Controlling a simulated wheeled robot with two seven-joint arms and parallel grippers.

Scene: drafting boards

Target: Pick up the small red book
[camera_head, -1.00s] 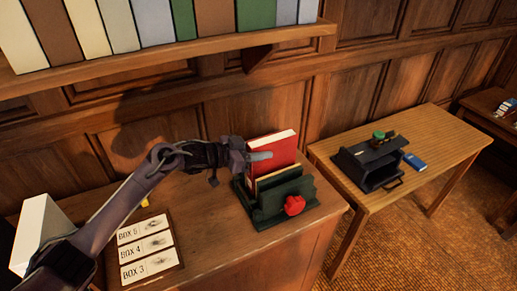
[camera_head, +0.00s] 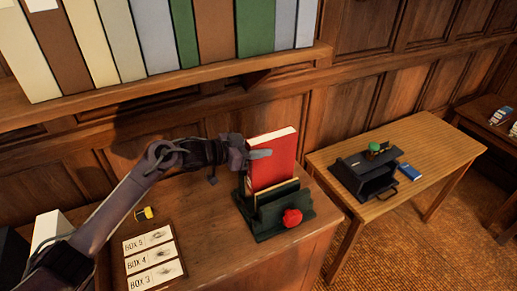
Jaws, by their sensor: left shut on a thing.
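The small red book (camera_head: 276,162) stands upright at the dark green book holder (camera_head: 284,213) on the wooden desk, its pale page edge facing up. Its lower edge is hidden behind the holder's contents and front, so I cannot tell if it is clear of the holder. My left gripper (camera_head: 257,155) reaches in from the left and is shut on the book's left edge, near the upper part. The far finger is hidden by the book. My right gripper is not in view.
A tan book edge (camera_head: 280,190) and a red knob-like piece (camera_head: 292,218) are at the holder. A box-label board (camera_head: 153,255) and a small yellow item (camera_head: 144,214) lie left. A shelf of large volumes (camera_head: 165,85) overhangs behind. A side table (camera_head: 425,150) stands right.

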